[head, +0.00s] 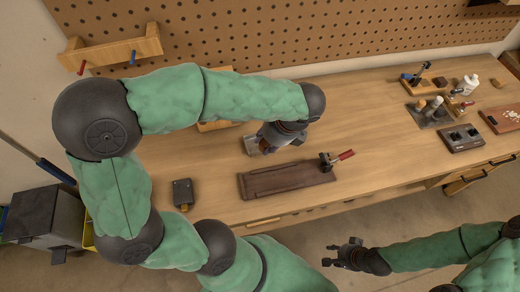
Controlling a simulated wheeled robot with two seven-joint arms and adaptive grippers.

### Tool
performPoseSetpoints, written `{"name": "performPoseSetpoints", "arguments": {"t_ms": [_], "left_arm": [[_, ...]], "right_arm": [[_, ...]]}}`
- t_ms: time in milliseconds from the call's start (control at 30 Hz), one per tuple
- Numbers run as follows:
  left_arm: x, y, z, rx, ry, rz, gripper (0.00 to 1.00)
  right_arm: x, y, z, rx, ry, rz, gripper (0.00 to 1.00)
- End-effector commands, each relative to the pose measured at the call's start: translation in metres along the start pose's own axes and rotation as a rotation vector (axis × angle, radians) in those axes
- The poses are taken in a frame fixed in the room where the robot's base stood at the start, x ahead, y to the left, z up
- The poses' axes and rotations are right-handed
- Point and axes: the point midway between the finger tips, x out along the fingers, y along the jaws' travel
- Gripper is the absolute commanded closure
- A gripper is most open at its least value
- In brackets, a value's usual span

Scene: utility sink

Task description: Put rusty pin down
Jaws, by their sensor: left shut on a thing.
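My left gripper (264,144) is over the middle of the workbench (385,150), low near its top, beside a small grey metal block. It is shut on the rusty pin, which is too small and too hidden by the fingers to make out. I cannot tell whether the pin touches anything. My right gripper (338,255) is in front of the bench, over the floor. It is empty, with its fingers apart.
The grey block (250,146) sits by my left gripper. A dark box (182,193) is at left. Several tools stand at right. A pegboard (300,35) rises behind.

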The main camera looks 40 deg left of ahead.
Motion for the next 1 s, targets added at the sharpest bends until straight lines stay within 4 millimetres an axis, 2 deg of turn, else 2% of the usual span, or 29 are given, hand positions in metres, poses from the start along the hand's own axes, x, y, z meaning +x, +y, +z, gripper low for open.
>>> {"name": "performPoseSetpoints", "arguments": {"t_ms": [133, 267, 700, 833, 1000], "left_arm": [[0.004, 0.002, -0.011, -0.036, 0.007, 0.021, 1.0], [0.009, -0.001, -0.009, -0.051, 0.01, 0.03, 1.0], [0.07, -0.049, 0.049, -0.053, 0.01, 0.032, 1.0], [0.096, -0.06, 0.054, -0.051, 0.011, 0.033, 1.0], [0.117, -0.071, 0.061, -0.05, 0.009, 0.031, 1.0]], "right_arm": [[0.009, 0.003, -0.001, 0.0, 0.0, 0.0, 0.6], [0.012, 0.004, -0.001, 0.0, 0.001, 0.0, 0.6], [0.035, 0.013, -0.002, 0.0, 0.001, 0.0, 0.6], [0.044, 0.015, -0.002, 0.0, 0.001, 0.0, 0.6], [0.05, 0.018, -0.002, 0.0, 0.0, 0.0, 0.6]]}}
